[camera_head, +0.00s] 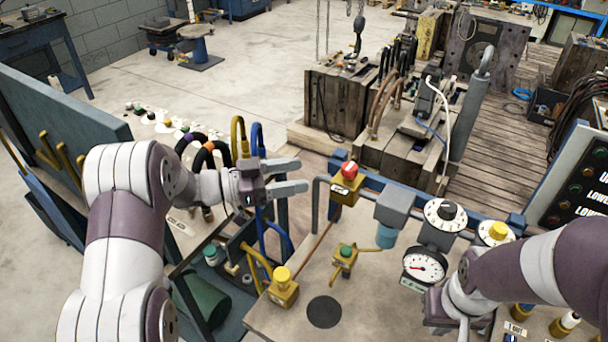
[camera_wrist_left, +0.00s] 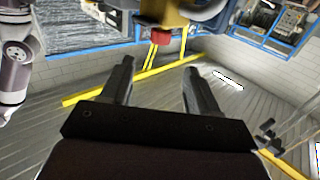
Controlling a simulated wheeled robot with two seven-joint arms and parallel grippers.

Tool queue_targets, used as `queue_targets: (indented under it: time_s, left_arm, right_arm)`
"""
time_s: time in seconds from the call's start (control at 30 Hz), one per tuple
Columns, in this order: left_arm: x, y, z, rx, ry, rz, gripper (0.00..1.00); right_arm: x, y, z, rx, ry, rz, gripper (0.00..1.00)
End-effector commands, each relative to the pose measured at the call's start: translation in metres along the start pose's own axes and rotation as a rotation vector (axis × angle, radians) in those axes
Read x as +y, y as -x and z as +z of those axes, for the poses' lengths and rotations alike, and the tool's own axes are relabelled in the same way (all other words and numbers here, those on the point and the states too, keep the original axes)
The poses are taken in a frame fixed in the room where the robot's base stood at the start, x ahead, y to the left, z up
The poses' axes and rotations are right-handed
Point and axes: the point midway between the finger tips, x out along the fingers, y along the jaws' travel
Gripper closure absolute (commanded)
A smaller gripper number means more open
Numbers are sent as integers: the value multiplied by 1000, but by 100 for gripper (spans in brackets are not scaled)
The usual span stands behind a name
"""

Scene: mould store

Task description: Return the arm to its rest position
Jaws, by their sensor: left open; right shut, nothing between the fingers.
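My left arm (camera_head: 125,200) comes in from the left and is stretched forward. Its gripper (camera_head: 303,174) is open and empty, with the two fingers pointing right above the control bench. The fingers also show apart in the left wrist view (camera_wrist_left: 160,68), with nothing between them. A yellow box with a red button (camera_head: 349,170) stands just right of the fingertips, apart from them as far as I can tell. My right arm (camera_head: 530,270) comes in from the right; its gripper (camera_head: 460,325) is low over the bench, partly hidden, shut and empty.
The bench (camera_head: 385,315) carries a yellow button box (camera_head: 283,287), a round gauge (camera_head: 424,266), a dial (camera_head: 445,214) and a pipe rail. Blue and yellow hoses (camera_head: 257,140) rise close behind my left gripper. A teal panel (camera_head: 60,120) stands left. Open floor lies beyond.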

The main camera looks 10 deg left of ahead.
Motion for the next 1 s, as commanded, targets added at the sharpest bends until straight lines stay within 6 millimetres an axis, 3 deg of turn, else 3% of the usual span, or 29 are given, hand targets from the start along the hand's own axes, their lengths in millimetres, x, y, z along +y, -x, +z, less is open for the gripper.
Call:
queue_targets:
  time_s: [0.37,0.47,0.57,0.63,0.67,0.73,0.8,0.9,1.0]
  left_arm:
    - [-2,0,3,-16,-24,-11,40]
    - [-33,5,29,-130,-71,-177,40]
    - [-78,42,73,-376,-38,-539,40]
    - [-82,86,102,-617,63,-784,40]
    - [-71,105,113,-728,131,-867,40]
    - [-19,144,132,-976,336,-993,40]
    - [44,162,140,-1150,542,-1026,40]
    - [122,166,137,-1283,770,-1001,40]
    - [172,158,126,-1313,903,-973,40]
  right_arm:
    - [0,0,0,0,0,0,100]
    - [0,0,0,0,0,0,100]
    - [0,0,0,0,0,0,100]
    - [0,0,0,0,0,0,100]
    - [0,0,0,0,0,0,100]
    - [0,0,0,0,0,0,100]
    - [0,0,0,0,0,0,100]
    - [0,0,0,0,0,0,100]
    - [0,0,0,0,0,0,100]
